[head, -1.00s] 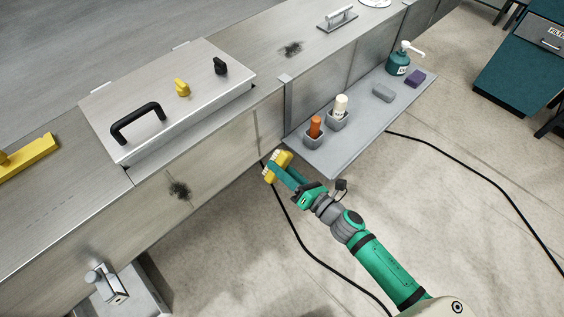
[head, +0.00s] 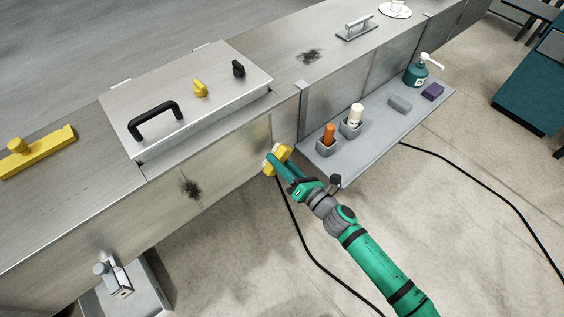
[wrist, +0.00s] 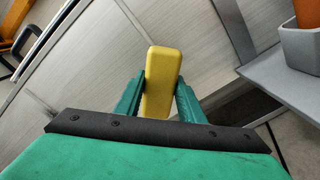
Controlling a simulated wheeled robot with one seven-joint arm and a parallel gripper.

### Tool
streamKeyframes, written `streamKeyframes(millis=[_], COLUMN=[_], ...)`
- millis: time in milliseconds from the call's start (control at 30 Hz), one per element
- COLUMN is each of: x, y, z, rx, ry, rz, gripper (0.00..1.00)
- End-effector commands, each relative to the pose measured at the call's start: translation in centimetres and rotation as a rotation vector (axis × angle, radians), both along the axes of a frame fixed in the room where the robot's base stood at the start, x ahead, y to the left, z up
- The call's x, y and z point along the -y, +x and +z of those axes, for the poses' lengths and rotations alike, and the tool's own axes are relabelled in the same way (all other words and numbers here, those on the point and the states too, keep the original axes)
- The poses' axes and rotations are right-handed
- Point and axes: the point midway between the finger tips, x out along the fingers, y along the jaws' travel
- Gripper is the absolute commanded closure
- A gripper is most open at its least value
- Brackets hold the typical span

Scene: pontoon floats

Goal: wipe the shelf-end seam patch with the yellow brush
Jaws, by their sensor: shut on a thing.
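The yellow brush (head: 283,152) is held at the end of my arm, with pale bristles toward the counter's front face. My gripper (head: 276,165) is shut on it. In the wrist view, the yellow block (wrist: 160,85) sits between the two green fingers of my gripper (wrist: 158,98). A dark smudge (head: 191,188) is on the front face, on a panel seam left of the brush. Another dark smudge (head: 310,56) is on the countertop. I cannot tell whether the bristles touch the face. No smudge shows in the wrist view.
The grey side shelf (head: 385,133) lies right of the brush, holding an orange-topped item (head: 329,133), a white bottle (head: 356,114), a pump bottle (head: 416,73) and two blocks. A metal bracket (head: 117,278) juts out at lower left. A black cable (head: 305,235) crosses the floor.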

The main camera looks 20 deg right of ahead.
Motion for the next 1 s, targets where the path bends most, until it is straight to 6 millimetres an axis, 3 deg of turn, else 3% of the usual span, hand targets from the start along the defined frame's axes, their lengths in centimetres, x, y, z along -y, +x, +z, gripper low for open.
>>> streamKeyframes(millis=[1000], x=[-0.17], y=[0.92], z=[0.05], rx=[0.001], ry=[0.000], rz=[-0.002], gripper=[0.82])
